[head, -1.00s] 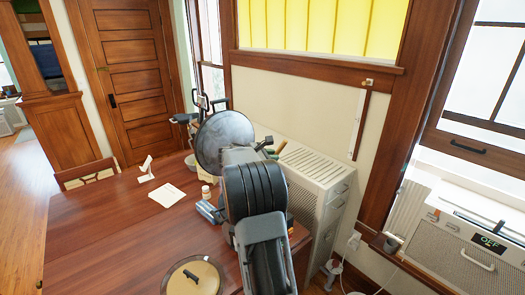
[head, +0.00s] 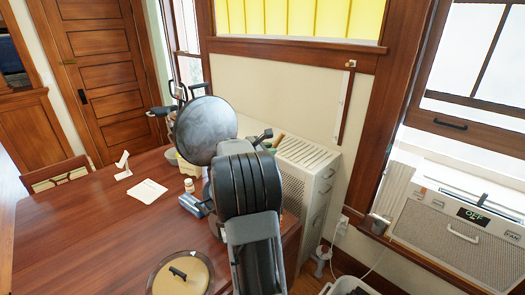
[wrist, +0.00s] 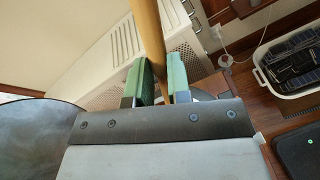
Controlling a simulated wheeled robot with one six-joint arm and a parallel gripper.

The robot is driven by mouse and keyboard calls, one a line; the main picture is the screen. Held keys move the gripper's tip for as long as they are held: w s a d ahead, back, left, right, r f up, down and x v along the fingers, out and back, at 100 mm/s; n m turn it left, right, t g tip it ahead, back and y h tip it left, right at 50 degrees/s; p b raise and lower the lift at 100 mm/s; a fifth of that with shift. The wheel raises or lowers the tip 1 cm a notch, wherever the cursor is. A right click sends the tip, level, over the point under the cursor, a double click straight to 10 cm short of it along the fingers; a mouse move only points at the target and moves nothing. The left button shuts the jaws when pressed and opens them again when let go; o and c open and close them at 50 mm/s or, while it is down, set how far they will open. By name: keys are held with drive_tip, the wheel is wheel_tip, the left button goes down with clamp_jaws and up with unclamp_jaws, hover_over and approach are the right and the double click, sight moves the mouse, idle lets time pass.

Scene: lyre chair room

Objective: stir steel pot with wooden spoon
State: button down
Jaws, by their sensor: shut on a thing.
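My gripper (wrist: 160,85) has green fingertips, shut on a tan wooden handle in the wrist view, which I take to be the wooden spoon (wrist: 149,35). The handle runs up out of the picture, and its other end is hidden behind the gripper. In the head view my arm covers most of the gripper. A grey curved rim (wrist: 204,95) shows behind the fingers in the wrist view; I cannot tell whether it is the steel pot. No steel pot is clear in the head view. I cannot tell whether the spoon touches anything.
A wooden table (head: 80,235) holds a lidded pan (head: 196,275), a white card (head: 148,191) and a small bottle (head: 189,185). A large grey disc (head: 205,130) stands left of my arm. A pale perforated cabinet (head: 310,160) is behind it. The table's left part is clear.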

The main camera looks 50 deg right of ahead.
drive_tip(key=shift+w+a+f+b, duration=0.45)
drive_tip(key=shift+w+f+b, duration=0.6)
drive_tip(key=shift+f+b, duration=1.2)
drive_tip(key=shift+w+a+f+b, duration=0.4)
drive_tip(key=shift+w+f+b, duration=0.8)
drive_tip(key=shift+f, duration=1.9)
drive_tip(key=shift+w+a+f+b, duration=0.45)
drive_tip(key=shift+w+f+b, duration=0.4)
drive_tip(key=shift+f+b, duration=1.45)
drive_tip(key=shift+f+p, duration=0.35)
